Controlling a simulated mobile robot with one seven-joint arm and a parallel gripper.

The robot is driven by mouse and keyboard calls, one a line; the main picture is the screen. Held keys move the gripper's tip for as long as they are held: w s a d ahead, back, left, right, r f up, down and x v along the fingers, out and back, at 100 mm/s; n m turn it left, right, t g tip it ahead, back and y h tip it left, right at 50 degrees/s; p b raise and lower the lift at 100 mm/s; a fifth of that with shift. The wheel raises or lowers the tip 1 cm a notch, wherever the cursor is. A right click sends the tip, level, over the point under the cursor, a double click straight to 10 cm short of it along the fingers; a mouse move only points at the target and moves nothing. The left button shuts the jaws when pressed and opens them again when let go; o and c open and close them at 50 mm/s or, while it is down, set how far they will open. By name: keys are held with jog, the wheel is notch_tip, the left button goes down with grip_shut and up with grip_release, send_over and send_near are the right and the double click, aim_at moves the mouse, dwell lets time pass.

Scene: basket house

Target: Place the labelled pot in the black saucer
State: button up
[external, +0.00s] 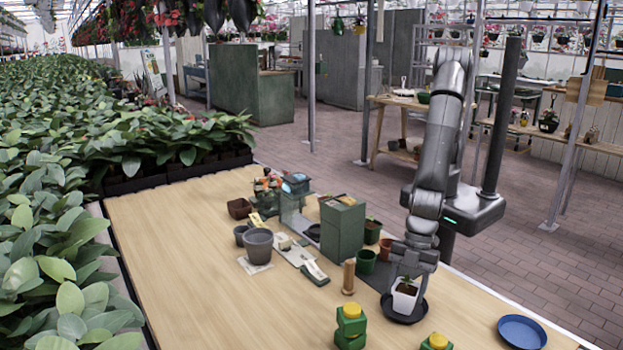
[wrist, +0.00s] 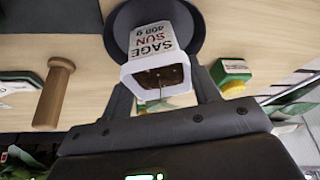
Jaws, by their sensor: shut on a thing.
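The labelled pot (external: 404,297) is small, white and square, with a green seedling in it. In the wrist view its label (wrist: 153,42) reads "SAGE SUN", with dark soil (wrist: 160,76) at the open top. My gripper (external: 410,283) points down with its fingers on both sides of the pot, shut on it near the rim. The black saucer (external: 396,316) is on the table directly under the pot, and its round rim also shows in the wrist view (wrist: 192,25). The pot looks upright within the saucer's outline; I cannot tell whether its base touches the saucer.
A wooden cylinder (external: 349,277) stands left of the saucer. Green-and-yellow containers (external: 351,326) (external: 437,342) stand in front, and a blue saucer (external: 522,332) lies right. A green pot (external: 366,262), a terracotta pot (external: 386,250) and a green box (external: 342,230) stand behind. The table's left front is clear.

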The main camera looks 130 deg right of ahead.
jog(key=shift+f, duration=0.1)
jog(key=o, duration=1.3)
jog(key=shift+c, duration=0.2)
